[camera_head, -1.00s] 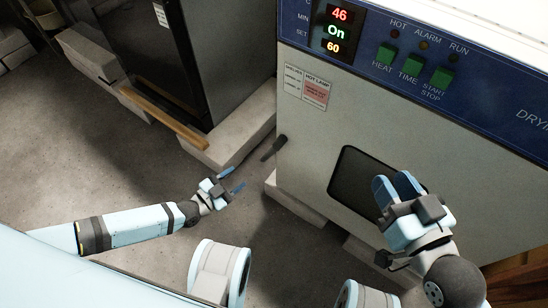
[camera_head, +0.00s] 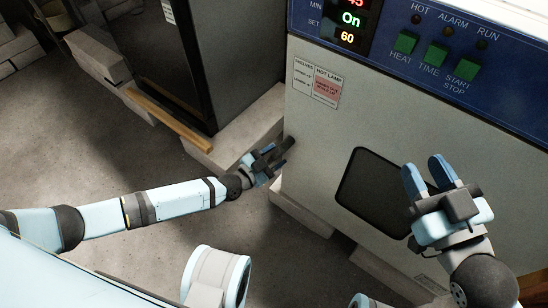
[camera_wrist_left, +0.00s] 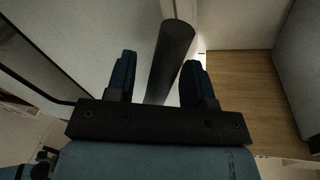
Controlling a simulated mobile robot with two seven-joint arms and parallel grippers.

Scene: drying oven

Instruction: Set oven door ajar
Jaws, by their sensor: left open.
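The drying oven's door (camera_head: 330,135) is a light panel with a dark window (camera_head: 375,190), below the blue control panel. It looks closed. Its dark handle (camera_head: 287,146) sticks out at the door's left edge. In the left wrist view the handle (camera_wrist_left: 171,55) is a dark cylinder between the two blue fingers. My left gripper (camera_head: 274,155) is open at the handle, one finger on each side, with gaps visible. My right gripper (camera_head: 430,178) is in front of the door window.
A dark cabinet (camera_head: 165,60) stands to the left on pale blocks, with a wooden strip (camera_head: 170,120) along its base. The oven stands on pale blocks (camera_head: 300,212). Grey floor (camera_head: 120,165) lies open at the left.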

